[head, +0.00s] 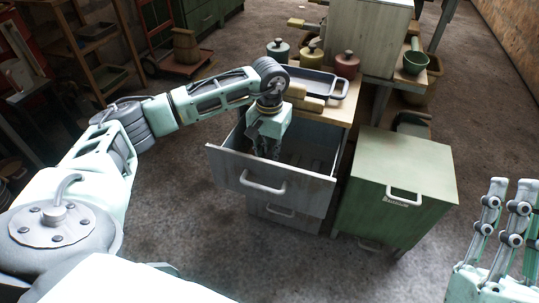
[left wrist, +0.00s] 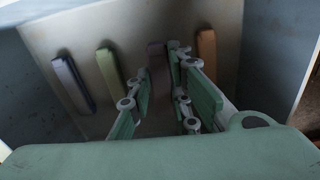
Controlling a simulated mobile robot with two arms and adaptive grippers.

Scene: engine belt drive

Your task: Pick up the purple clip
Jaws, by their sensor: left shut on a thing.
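My left gripper (head: 268,152) reaches down into the open top drawer (head: 272,181). In the left wrist view, the left gripper (left wrist: 160,95) has its fingers on either side of a dull, dark purple clip (left wrist: 157,62), and it is shut on it. My right gripper (head: 507,220) is at the right edge, partly cut off, away from the drawer.
A green cabinet (head: 398,172) stands to the right. The drawer walls close in around my left gripper. The floor in front is clear.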

